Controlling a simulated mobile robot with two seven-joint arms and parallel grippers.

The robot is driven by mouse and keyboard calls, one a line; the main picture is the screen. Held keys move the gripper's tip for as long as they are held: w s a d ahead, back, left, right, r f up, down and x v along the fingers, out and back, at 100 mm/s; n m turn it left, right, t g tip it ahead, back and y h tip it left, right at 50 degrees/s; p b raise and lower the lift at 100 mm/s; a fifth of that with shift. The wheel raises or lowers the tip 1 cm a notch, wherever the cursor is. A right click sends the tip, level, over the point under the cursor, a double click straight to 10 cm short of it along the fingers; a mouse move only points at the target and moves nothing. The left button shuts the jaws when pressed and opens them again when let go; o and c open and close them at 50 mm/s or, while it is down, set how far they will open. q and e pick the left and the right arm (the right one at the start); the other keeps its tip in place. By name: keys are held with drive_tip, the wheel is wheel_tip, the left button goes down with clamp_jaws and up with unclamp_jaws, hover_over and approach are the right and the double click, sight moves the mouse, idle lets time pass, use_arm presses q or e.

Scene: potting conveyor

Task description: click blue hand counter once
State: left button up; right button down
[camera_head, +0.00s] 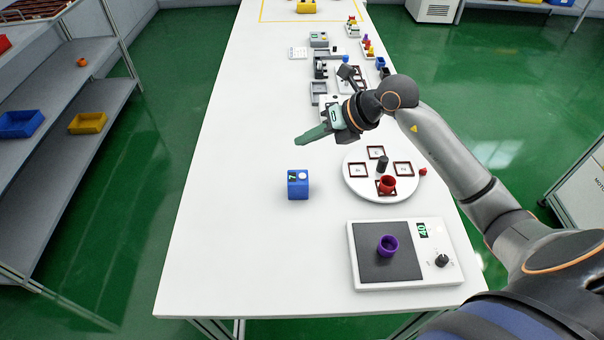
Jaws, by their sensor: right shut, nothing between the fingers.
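The blue hand counter (298,187) stands on the white table, left of the round white plate. It is a small blue block with a small green display and a round white button on its top. My right gripper (297,142) is shut and empty. Its green fingers point left, and in the picture their tips lie just above the counter, apart from it. My left gripper is not in view.
A white scale (438,272) with a purple pot (387,245) stands at the front right. A round white plate (355,186) holds square frames and a red pot (387,184). Trays and small devices line the table behind my arm. The table's left side is clear.

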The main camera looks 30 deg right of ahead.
sight(302, 176)
wheel_tip(302, 176, down, 9)
drive_tip(key=b, duration=0.6)
drive_tip(key=shift+r, duration=0.2)
drive_tip(key=shift+f, duration=0.1)
idle(1.5)
drive_tip(key=shift+f+b, duration=0.3)
drive_tip(key=shift+f+b, duration=0.3)
drive_tip(key=shift+f, duration=0.15)
idle(0.5)
idle(0.4)
drive_tip(key=shift+r+p, duration=0.7)
drive_tip(key=shift+r, duration=0.15)
drive_tip(key=shift+r, duration=0.15)
